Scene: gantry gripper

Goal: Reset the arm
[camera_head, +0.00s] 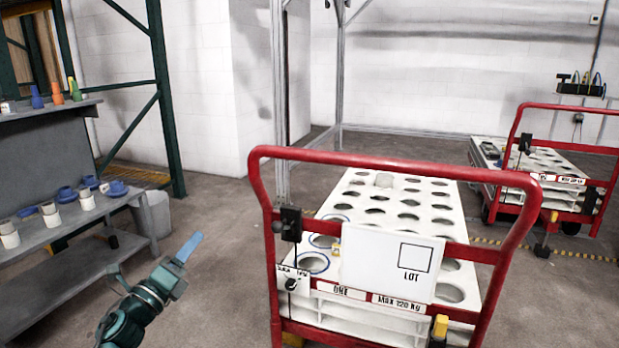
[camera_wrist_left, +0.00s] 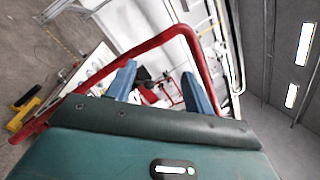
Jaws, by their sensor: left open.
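My left arm comes in at the bottom left of the head view, and its gripper (camera_head: 190,246) points up and to the right. It is in free space between the grey shelf and the red cart. In the left wrist view the two blue fingers of the gripper (camera_wrist_left: 160,88) stand apart with nothing between them. Behind them the red handle of the cart (camera_wrist_left: 150,45) shows, with no visible contact. My right gripper is not in either view.
A red cart (camera_head: 375,156) with a white, holed top stands ahead to the right. A second cart (camera_head: 568,106) is behind it. A grey shelf (camera_head: 50,233) with cups is at left, beside a grey bin (camera_head: 152,213). Floor between shelf and cart is clear.

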